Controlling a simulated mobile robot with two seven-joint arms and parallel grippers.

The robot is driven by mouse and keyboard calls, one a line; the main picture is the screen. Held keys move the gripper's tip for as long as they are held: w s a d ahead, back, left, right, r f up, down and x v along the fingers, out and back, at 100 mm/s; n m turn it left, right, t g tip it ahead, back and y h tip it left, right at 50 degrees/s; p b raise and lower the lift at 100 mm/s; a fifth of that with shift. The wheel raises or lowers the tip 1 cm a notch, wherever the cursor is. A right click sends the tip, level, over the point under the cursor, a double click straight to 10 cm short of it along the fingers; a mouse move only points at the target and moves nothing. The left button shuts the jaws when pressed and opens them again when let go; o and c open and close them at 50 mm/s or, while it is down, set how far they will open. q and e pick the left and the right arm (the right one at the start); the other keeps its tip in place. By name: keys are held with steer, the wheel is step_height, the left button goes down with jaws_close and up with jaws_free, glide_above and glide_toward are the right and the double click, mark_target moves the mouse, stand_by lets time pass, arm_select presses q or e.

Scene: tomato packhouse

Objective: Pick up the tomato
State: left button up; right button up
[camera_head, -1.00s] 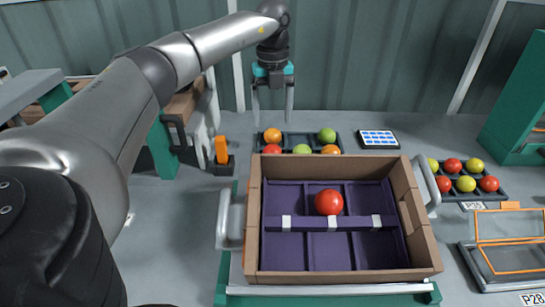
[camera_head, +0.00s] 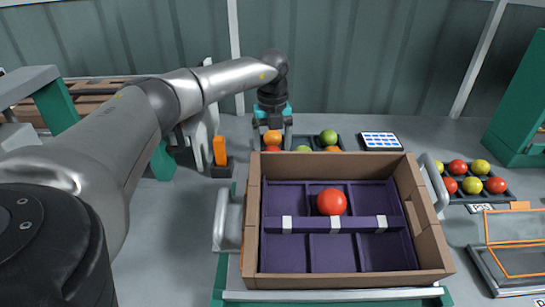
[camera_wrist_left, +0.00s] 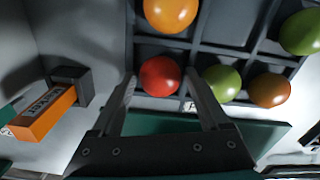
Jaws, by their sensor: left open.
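My left gripper (camera_head: 272,142) is open and points down over the left end of a dark divided tray (camera_wrist_left: 222,22) behind the box. In the left wrist view the open fingers (camera_wrist_left: 160,78) stand on either side of a red tomato (camera_wrist_left: 160,76), which sits in a near compartment; I cannot tell whether they touch it. An orange tomato (camera_wrist_left: 171,14) lies behind it, and a green tomato (camera_wrist_left: 222,82) is just right of the right finger. Another red tomato (camera_head: 331,202) rests in the middle back compartment of the purple insert (camera_head: 285,257). My right gripper is out of view.
The brown box (camera_head: 435,240) holds the purple insert. An orange block on a dark base (camera_head: 220,152) stands left of the tray. A tablet (camera_head: 381,141) lies to the tray's right. Another tomato tray (camera_head: 497,199) is at the right.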

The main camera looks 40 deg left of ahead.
arm_select(q)
steer(key=c, duration=0.7)
steer(key=shift+r, duration=0.1)
